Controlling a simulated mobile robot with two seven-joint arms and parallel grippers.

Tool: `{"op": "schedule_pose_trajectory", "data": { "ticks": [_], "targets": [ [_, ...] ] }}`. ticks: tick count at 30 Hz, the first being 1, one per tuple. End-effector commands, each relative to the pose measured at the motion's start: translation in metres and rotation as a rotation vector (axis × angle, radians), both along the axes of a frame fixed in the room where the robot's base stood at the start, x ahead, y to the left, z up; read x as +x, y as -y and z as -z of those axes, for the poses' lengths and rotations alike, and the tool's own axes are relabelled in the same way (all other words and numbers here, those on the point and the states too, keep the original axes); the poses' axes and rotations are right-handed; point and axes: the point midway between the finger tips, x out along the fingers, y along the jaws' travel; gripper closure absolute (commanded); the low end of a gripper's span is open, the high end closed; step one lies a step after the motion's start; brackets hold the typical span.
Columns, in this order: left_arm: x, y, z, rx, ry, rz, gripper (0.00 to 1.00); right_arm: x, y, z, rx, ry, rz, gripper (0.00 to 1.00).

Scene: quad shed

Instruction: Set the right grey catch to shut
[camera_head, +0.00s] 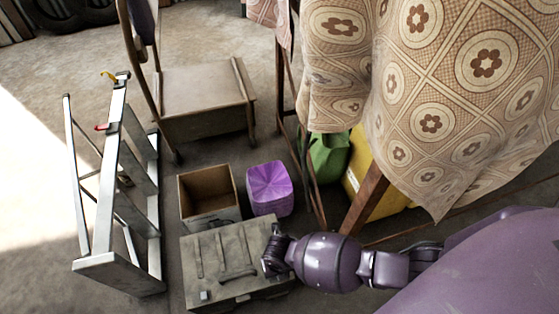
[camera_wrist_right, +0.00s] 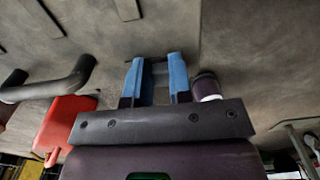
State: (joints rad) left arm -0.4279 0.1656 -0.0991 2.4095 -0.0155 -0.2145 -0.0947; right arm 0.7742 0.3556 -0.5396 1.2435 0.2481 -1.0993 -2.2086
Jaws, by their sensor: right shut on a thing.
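A worn grey case (camera_head: 215,262) with ridges and a handle (camera_head: 237,274) lies on the floor, low in the head view. My right gripper (camera_head: 270,258) is at the case's right part and hides the right catch there. In the right wrist view my right gripper (camera_wrist_right: 155,62) has its two blue fingers on either side of the right grey catch (camera_wrist_right: 158,76), which is small and partly hidden between them. The catch's exact position is hard to tell. A left catch (camera_head: 204,295) shows at the case's front edge. My left gripper is out of view.
An open wooden box (camera_head: 209,215) and a purple ribbed container (camera_head: 270,188) stand just behind the case. A metal stepladder (camera_head: 108,190) stands at left, a wooden chair (camera_head: 204,100) behind. A patterned cloth (camera_head: 440,90) hangs over a table at right.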

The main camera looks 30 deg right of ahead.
Motion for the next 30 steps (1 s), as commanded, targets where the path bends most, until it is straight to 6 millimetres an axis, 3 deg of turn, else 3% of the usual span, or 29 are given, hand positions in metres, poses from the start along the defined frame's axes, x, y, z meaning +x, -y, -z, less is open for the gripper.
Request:
{"op": "schedule_pose_trajectory", "data": {
  "ticks": [5, 13, 20, 21, 24, 26, 30],
  "targets": [
    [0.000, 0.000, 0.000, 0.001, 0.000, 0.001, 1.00, 0.000, -0.001, 0.000, 0.000, -0.001, 0.000, 1.00],
    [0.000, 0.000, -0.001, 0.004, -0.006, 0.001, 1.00, 0.006, -0.021, 0.000, 0.000, 0.000, 0.000, 1.00],
    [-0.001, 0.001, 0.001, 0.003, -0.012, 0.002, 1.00, 0.006, -0.022, 0.000, 0.002, 0.000, 0.001, 1.00],
    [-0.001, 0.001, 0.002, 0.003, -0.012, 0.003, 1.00, 0.006, -0.022, 0.000, 0.002, 0.000, 0.001, 0.77],
    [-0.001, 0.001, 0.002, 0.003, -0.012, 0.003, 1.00, 0.006, -0.022, 0.000, 0.002, 0.000, 0.001, 0.62],
    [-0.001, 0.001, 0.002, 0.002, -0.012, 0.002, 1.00, 0.006, -0.022, 0.000, 0.002, 0.000, 0.001, 0.53],
    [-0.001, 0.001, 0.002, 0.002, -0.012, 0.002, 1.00, 0.006, -0.021, 0.000, 0.001, -0.001, 0.001, 0.53]
  ]
}}
